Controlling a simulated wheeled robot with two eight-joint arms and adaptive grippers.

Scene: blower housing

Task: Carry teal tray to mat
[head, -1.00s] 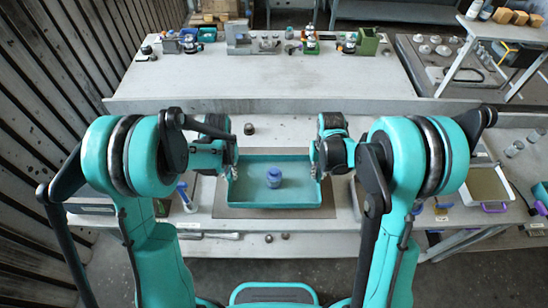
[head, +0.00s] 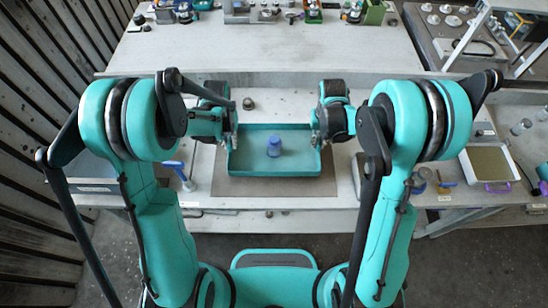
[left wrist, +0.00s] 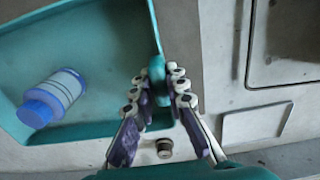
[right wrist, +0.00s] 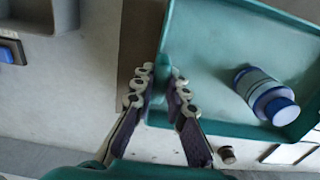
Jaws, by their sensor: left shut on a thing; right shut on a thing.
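The teal tray (head: 300,157) is held level between my two grippers, over the grey-brown mat (head: 275,188). The mat shows in front of the tray; I cannot tell whether the tray touches it. My left gripper (head: 231,138) is shut on the tray's left wall, seen closely in the left wrist view (left wrist: 165,78). My right gripper (head: 317,138) is shut on the right wall, also in the right wrist view (right wrist: 162,82).
A small dark round part (head: 248,103) sits behind the tray, and another (head: 269,213) lies in front of the mat. A blue-handled tool (head: 181,172) is at the left. A shallow tan bin (head: 489,163) is at the right. A higher back bench (head: 240,55) holds several parts.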

